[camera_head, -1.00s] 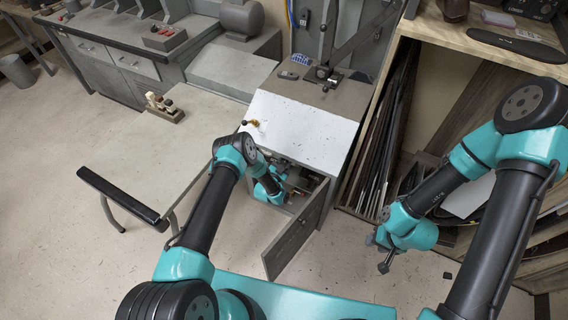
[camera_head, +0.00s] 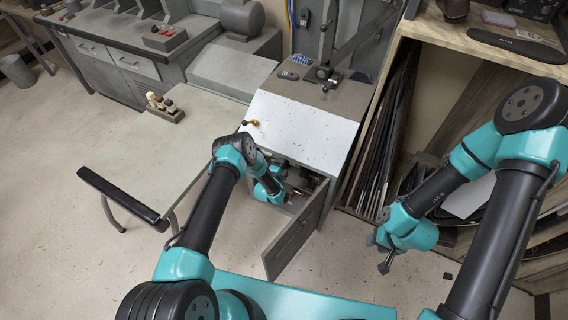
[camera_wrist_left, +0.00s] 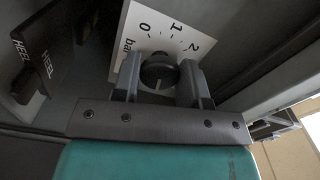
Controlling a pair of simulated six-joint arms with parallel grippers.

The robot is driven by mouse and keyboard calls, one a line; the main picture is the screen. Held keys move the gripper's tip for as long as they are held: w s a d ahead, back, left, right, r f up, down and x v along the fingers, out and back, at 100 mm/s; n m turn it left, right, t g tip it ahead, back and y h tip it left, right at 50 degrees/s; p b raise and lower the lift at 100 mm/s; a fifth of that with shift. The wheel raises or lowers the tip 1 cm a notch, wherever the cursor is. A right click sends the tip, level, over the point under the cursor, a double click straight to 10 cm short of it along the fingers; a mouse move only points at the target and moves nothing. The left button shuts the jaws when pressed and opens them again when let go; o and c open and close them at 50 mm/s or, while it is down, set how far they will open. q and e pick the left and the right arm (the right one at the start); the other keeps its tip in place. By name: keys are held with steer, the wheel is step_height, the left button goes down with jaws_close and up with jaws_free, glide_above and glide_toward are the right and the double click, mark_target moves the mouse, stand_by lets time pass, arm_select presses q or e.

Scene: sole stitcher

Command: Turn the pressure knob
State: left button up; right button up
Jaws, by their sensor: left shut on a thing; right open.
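The pressure knob (camera_wrist_left: 158,72) is a round dark knob with a light pointer line, seen in the left wrist view. It sits on a white dial plate (camera_wrist_left: 160,30) marked 0, 1, 2 and "bar". My left gripper (camera_wrist_left: 160,88) is shut on the knob, with one finger on each side of it. In the head view the left gripper (camera_head: 285,190) reaches inside the open cabinet, where the knob cannot be made out. My right gripper (camera_head: 380,255) is open and empty, hanging over the floor to the right.
The cabinet door (camera_head: 296,232) stands open towards me. A dark panel labelled "HEEL" (camera_wrist_left: 42,62) is left of the knob in the wrist view. A grey table (camera_head: 150,150) stands left of the cabinet, and a wooden shelf unit (camera_head: 470,75) stands right.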

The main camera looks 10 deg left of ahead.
arm_select(q)
steer(key=shift+m, duration=1.2)
steer(key=o, duration=0.9)
steer(key=v, duration=1.7)
steer(key=shift+s+a, duration=0.2)
